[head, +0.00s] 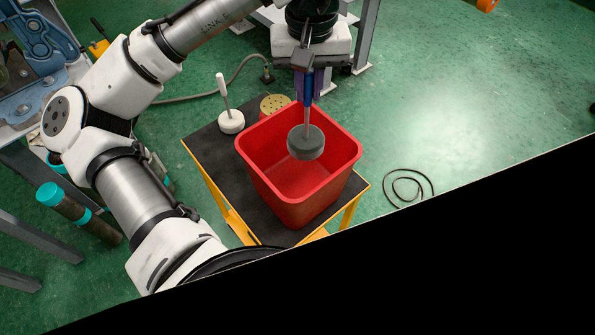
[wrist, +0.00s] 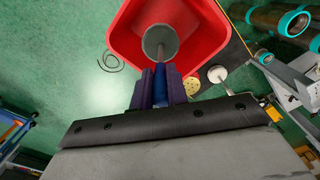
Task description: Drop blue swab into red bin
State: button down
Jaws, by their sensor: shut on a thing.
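The blue swab has a blue handle, a thin rod and a round dark grey head (head: 306,142). My gripper (head: 303,85) is shut on its blue handle, and the swab hangs head down. The red bin (head: 260,170) stands open on a small table. In the head view the swab's head shows over the bin's opening. In the wrist view the swab head (wrist: 160,42) also shows against the inside of the red bin (wrist: 205,45), beyond the purple fingers of my gripper (wrist: 158,85). The exact height of the head against the rim is hard to tell.
The black-topped table (head: 205,150) with yellow legs carries a white swab (head: 231,120) and a round yellow holed piece (head: 275,103) behind the bin. A black cable loop (head: 407,187) lies on the green floor at right. Pipes with teal ends (head: 50,195) are at left.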

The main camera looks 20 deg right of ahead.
jog(key=shift+r, duration=0.1)
jog(key=c, duration=1.3)
grip_release()
jog(key=shift+r, duration=0.1)
notch_tip(320, 180, up, 14)
jog(key=shift+f, duration=0.2)
